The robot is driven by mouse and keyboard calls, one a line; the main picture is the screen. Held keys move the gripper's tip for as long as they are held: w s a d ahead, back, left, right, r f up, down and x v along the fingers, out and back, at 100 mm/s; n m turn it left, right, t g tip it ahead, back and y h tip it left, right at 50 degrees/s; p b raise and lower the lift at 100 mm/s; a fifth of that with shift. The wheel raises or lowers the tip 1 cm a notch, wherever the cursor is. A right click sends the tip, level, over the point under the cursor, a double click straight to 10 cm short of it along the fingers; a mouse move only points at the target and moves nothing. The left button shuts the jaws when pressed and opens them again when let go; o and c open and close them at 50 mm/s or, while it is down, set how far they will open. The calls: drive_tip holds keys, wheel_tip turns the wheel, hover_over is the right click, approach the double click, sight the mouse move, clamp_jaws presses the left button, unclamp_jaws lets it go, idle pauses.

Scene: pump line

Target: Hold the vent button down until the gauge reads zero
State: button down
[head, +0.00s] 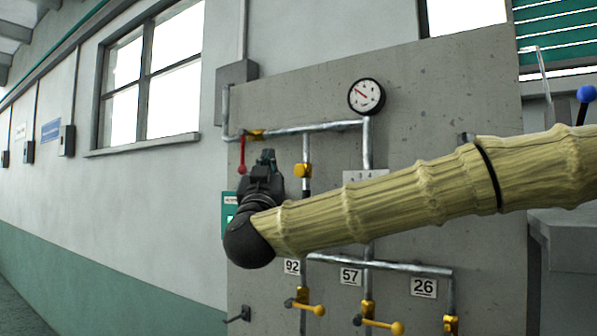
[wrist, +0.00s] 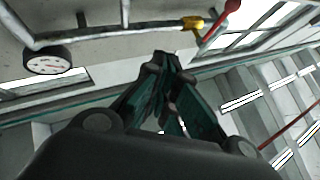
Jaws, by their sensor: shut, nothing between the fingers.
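The round gauge (head: 366,96) with a white face and black rim is high on the grey panel; its red needle points to the upper left, and the numbers are too small to read. It also shows at the left of the wrist view (wrist: 48,60). My gripper (head: 267,156) points upward in front of the panel, left of and below the gauge, shut and empty. Its closed fingertips show in the wrist view (wrist: 165,58). I cannot make out the vent button. A green-edged box or sign (head: 229,206) is partly hidden behind my gripper.
A red lever (head: 241,155) hangs from the upper pipe (head: 310,128), just left of my fingers. Yellow-handled valves (head: 384,325) sit below, near labels 92, 57 and 26 (head: 424,288). A blue-knobbed lever (head: 586,94) stands at the far right. The left wall side is open.

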sight(296, 167)
drive_tip(key=shift+w, duration=0.1)
drive_tip(key=w+d+p, duration=0.1)
drive_tip(key=w+d, duration=0.4)
drive_tip(key=w, duration=0.2)
drive_tip(key=shift+p, duration=0.35)
drive_tip(key=shift+w+d, duration=0.1)
drive_tip(key=shift+d, duration=0.05)
idle(1.4)
drive_tip(key=shift+w+d, duration=0.15)
drive_tip(key=shift+w, duration=0.05)
drive_tip(key=shift+w+d, duration=0.35)
drive_tip(key=shift+w, duration=0.1)
idle(3.1)
drive_tip(key=shift+s+b, duration=0.1)
drive_tip(key=shift+b, duration=0.2)
idle(0.6)
drive_tip(key=shift+s+a+b, duration=0.35)
drive_tip(key=shift+s+a, duration=0.25)
drive_tip(key=shift+s, duration=0.1)
